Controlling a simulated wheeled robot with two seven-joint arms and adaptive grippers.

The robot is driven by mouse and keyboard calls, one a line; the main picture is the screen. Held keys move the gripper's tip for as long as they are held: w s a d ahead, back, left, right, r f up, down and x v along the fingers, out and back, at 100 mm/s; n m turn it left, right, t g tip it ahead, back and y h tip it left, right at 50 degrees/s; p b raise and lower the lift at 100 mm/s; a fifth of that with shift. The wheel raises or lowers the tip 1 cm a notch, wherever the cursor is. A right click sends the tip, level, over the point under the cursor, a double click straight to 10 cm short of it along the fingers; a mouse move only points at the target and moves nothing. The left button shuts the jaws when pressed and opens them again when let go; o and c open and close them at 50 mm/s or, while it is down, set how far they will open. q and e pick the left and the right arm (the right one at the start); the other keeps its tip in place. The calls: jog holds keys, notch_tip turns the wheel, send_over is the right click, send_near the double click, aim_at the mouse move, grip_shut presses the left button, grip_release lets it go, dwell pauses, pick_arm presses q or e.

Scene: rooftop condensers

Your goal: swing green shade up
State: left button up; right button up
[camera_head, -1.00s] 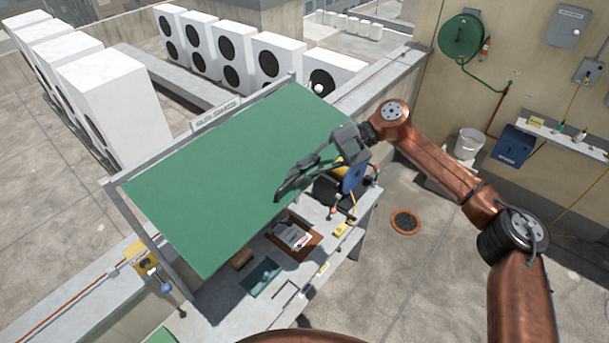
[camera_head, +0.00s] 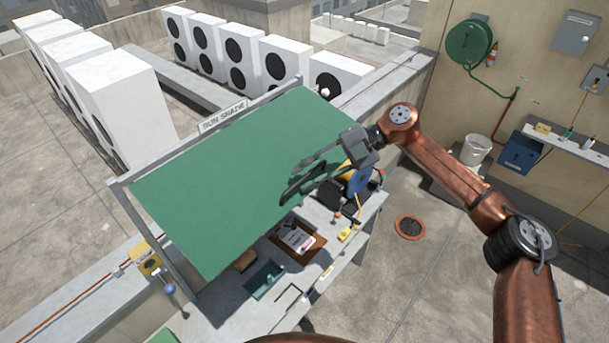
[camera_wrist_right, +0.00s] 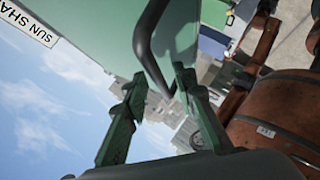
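The green shade (camera_head: 225,190) is a flat panel in a grey frame, sloping down over a workbench in the head view. A "SUN SHADE" sign (camera_head: 223,117) sits at its upper edge. A dark bar handle (camera_wrist_right: 142,45) is on the shade in the right wrist view. My right gripper (camera_head: 312,172) is at the shade's right part, by the handle. In the right wrist view its two fingers (camera_wrist_right: 160,84) are apart, and the bent end of the handle shows between or just beyond the tips; contact cannot be told. My left gripper is not in view.
The workbench (camera_head: 225,312) below holds a clipboard (camera_head: 297,238), a teal tray and small tools. A low parapet runs behind it, with white condensers (camera_head: 120,100) beyond. A wall with a hose reel (camera_head: 468,42) and shelf stands right. Open floor with a drain (camera_head: 410,228) lies right.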

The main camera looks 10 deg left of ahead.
jog(key=v, duration=1.1)
jog(key=shift+d+r, duration=0.15)
